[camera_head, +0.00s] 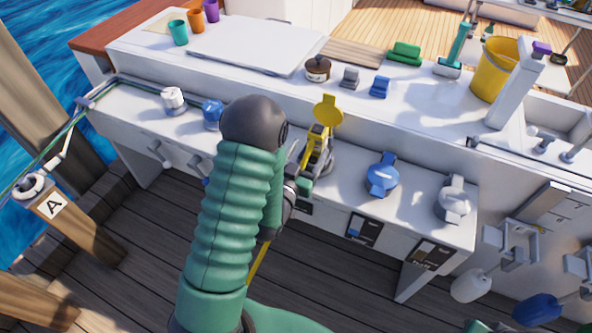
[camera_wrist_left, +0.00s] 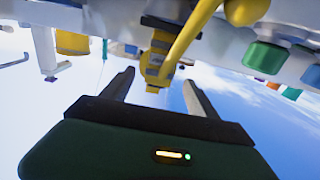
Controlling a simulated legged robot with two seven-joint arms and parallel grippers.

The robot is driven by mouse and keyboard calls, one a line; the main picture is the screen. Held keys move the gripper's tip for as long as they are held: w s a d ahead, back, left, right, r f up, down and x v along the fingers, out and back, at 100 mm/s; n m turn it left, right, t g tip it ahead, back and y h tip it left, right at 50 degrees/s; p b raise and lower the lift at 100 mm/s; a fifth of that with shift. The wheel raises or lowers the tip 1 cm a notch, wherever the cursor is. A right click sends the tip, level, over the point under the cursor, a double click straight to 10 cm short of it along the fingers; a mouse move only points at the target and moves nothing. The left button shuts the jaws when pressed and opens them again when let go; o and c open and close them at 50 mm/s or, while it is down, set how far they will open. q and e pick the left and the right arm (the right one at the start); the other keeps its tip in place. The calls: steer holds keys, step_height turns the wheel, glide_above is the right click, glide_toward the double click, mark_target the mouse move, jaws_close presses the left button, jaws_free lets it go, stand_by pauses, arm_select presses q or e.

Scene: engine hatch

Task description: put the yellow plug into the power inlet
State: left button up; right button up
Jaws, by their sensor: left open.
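The yellow plug (camera_head: 316,150) with grey bands stands at the yellow-lidded inlet on the white counter's lower ledge. The inlet's round yellow lid (camera_head: 328,110) is flipped up. My left gripper (camera_head: 302,172) is beside the plug, partly hidden by my green-sleeved arm. In the left wrist view my left gripper (camera_wrist_left: 157,88) is open, with its two fingers apart and the plug (camera_wrist_left: 158,62) beyond and between their tips, not gripped. A yellow cable (camera_wrist_left: 190,40) runs off the plug. How deep the plug sits in the inlet cannot be told. My right gripper is not in view.
A blue capped inlet (camera_head: 383,176) and a white one (camera_head: 454,202) are to the right on the ledge. Another blue one (camera_head: 212,113) and a white one (camera_head: 173,99) are to the left. A yellow bucket (camera_head: 493,70) stands on the upper counter.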

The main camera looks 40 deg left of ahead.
arm_select(q)
steer(key=p+v, duration=0.8)
steer(key=v, duration=0.2)
steer(key=shift+s, duration=0.2)
steer(key=shift+a, duration=0.1)
